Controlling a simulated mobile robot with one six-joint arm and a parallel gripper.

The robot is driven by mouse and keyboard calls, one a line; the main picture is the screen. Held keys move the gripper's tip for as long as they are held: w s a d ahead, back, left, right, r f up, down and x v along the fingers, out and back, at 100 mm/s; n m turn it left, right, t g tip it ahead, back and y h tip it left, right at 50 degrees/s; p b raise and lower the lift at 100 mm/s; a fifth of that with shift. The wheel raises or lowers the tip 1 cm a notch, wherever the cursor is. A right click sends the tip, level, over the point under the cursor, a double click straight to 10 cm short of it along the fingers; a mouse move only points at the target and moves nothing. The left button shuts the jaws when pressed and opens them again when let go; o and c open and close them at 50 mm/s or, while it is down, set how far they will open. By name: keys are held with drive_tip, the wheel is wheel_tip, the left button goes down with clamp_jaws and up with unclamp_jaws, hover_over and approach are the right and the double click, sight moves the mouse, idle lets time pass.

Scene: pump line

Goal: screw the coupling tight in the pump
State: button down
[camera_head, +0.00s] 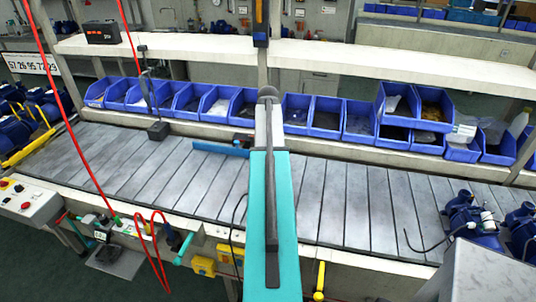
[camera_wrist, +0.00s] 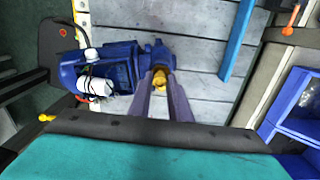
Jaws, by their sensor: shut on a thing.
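A blue pump (camera_wrist: 112,68) lies on the grey slatted conveyor (camera_wrist: 198,88) in the wrist view, with a white cylinder (camera_wrist: 95,87) and a black cable on its side. My gripper (camera_wrist: 159,86) is at the pump's right end, its two purple-grey fingers shut on a brass-yellow coupling (camera_wrist: 159,77). The coupling sits at the mouth of the pump's end; I cannot tell how deep it is in the thread. In the head view my teal arm hides this pump, the coupling and the gripper.
Blue bins (camera_head: 215,102) line the conveyor's back edge under a white shelf (camera_head: 370,60). Other blue pumps (camera_head: 470,215) stand at the right, more (camera_head: 35,110) at the far left. A red hose (camera_head: 90,165) hangs at left.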

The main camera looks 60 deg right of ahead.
drive_tip(key=shift+f+m, duration=0.1)
drive_tip(key=shift+m, duration=0.3)
drive_tip(key=shift+m+p, duration=0.35)
drive_tip(key=shift+m, duration=1.35)
drive_tip(key=c, duration=1.7)
unclamp_jaws()
drive_tip(key=shift+n+p, duration=0.3)
drive_tip(key=shift+n, duration=1.5)
